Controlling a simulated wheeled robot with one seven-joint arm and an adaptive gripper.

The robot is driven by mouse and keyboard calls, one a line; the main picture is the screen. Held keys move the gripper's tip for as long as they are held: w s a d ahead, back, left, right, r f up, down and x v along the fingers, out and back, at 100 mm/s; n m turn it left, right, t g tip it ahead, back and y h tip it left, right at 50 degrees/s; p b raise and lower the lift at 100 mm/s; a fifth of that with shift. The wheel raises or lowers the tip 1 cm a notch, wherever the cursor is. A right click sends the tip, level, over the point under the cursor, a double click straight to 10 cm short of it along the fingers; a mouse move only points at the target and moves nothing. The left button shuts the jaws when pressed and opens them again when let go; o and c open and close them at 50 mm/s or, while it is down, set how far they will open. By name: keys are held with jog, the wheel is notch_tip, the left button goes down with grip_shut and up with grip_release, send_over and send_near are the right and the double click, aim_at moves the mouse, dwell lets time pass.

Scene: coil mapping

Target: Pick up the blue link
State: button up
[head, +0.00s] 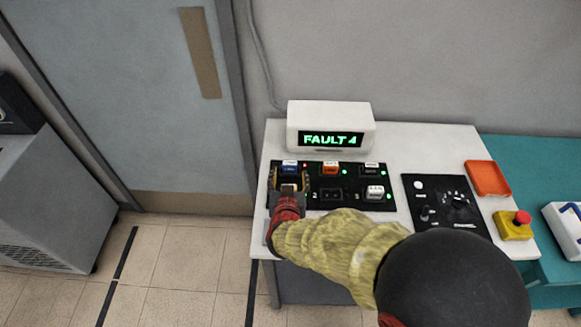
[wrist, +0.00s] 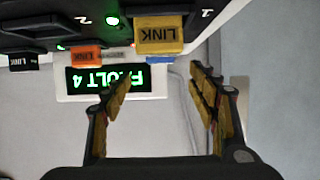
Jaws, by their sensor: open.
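The blue link (head: 290,167) sits at the back left of the black panel (head: 352,199). In the wrist view only a sliver of the blue link (wrist: 158,60) shows behind a yellow link (wrist: 158,38). My gripper (head: 291,181) is open over the panel's left column, its fingers spread to either side, just in front of the blue link. In the wrist view my gripper (wrist: 160,78) shows nothing held between its yellow-padded fingers. The yellow link, labelled LINK, is mostly hidden by my gripper in the head view.
An orange link (head: 330,169), a black link (head: 371,169) and a white link (head: 375,192) sit on the panel. A white display (head: 331,114) reading FAULT 4 stands behind it. A knob panel (head: 444,205), orange tray (head: 487,178) and red-buttoned yellow box (head: 513,231) are to the right.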

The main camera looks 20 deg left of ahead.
aim_at(290, 164)
jog(key=b+x, duration=0.1)
jog(key=x, duration=0.1)
jog(key=shift+w+f, duration=0.15)
jog(key=shift+w, duration=0.1)
jog(key=b+x, duration=0.2)
jog(key=x, duration=0.3)
jog(key=shift+a, duration=0.15)
jog(key=c, duration=0.3)
jog(key=c, duration=0.9)
